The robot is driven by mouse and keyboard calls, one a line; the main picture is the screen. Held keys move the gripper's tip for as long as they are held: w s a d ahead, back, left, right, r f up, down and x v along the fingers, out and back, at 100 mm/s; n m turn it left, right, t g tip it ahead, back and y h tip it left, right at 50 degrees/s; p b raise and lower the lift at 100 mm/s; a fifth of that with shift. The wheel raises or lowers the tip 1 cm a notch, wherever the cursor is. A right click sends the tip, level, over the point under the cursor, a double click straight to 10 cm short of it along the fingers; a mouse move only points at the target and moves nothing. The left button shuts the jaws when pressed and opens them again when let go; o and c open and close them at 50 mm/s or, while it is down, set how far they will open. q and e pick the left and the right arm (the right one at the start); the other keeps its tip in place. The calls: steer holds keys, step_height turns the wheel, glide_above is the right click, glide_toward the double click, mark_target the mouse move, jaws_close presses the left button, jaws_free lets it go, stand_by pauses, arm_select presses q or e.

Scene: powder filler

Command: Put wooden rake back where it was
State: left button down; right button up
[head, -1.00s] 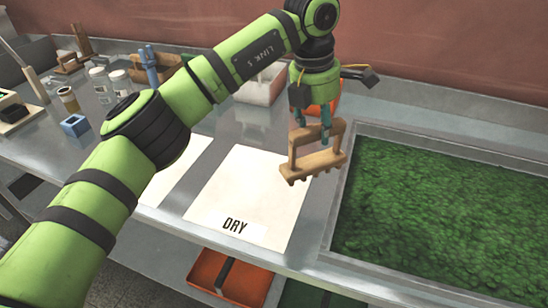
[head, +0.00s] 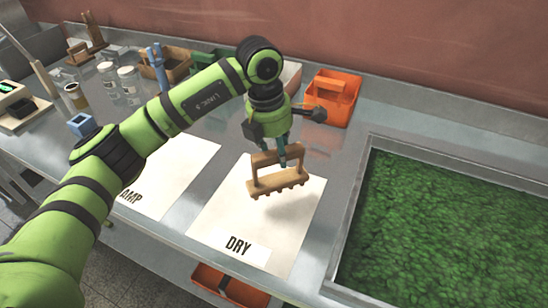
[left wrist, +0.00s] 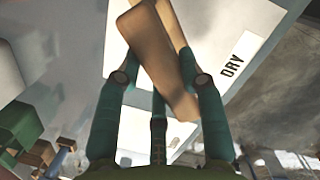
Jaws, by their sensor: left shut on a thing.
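The wooden rake (head: 278,182) is light brown, with a handle bar on top and a row of short teeth pointing down. My left gripper (head: 283,160) is shut on its top bar and holds it above the white sheet marked DRY (head: 222,228). In the left wrist view the rake's bar (left wrist: 160,60) lies between the fingers (left wrist: 160,85), with the DRY sheet (left wrist: 205,70) beyond. The rake hangs roughly upright, its teeth apart from the sheet. My right gripper is not in view.
A tray of green material (head: 450,235) is on the right. An orange caddy (head: 335,97) stands behind. A second sheet (head: 170,185) lies left of the DRY one.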

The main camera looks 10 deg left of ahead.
mark_target(274, 176)
arm_select(q)
steer(key=shift+s+a+f, duration=0.1)
steer(key=shift+a+f, duration=0.05)
steer(key=shift+a, duration=0.15)
steer(key=shift+f, duration=0.25)
step_height(274, 176, down, 3)
steer(key=shift+f+p, duration=0.1)
steer(key=shift+p, duration=1)
steer(key=shift+f, duration=0.2)
steer(key=shift+f+b, duration=0.25)
steer(key=shift+b, duration=0.1)
steer(key=c, duration=0.8)
jaws_free()
steer(key=shift+o, duration=0.2)
steer(key=shift+r, duration=0.1)
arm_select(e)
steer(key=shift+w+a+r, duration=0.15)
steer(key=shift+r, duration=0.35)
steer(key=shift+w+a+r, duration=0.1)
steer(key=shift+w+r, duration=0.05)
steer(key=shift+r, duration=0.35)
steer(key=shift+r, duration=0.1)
